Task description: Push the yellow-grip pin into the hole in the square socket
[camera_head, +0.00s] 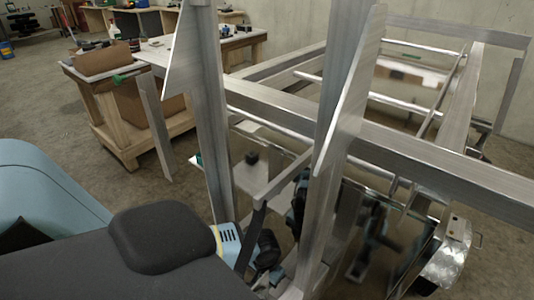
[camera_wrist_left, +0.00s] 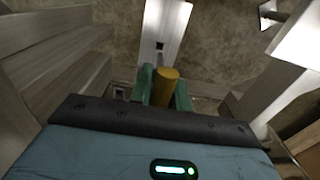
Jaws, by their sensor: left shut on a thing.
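In the left wrist view my left gripper (camera_wrist_left: 166,96), with green fingers, is shut on the yellow-grip pin (camera_wrist_left: 167,76). The yellow cylindrical grip shows between the fingers, and a short grey part shows just beside its upper left. Beyond it, a bright aluminium bar (camera_wrist_left: 165,22) has a small dark square opening (camera_wrist_left: 159,46), which looks like the socket's hole. The pin appears apart from this opening, though the gap's depth is hard to judge. In the head view the upright posts hide the pin and the gripper's fingers. My right gripper cannot be made out.
Tall aluminium posts (camera_head: 345,95) stand close in front, joined to a trailer frame with a long rail (camera_head: 440,160). In the left wrist view, metal members flank the gripper on both sides. A wooden workbench (camera_head: 118,120) stands behind left, with bare floor (camera_head: 45,115) beside it.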

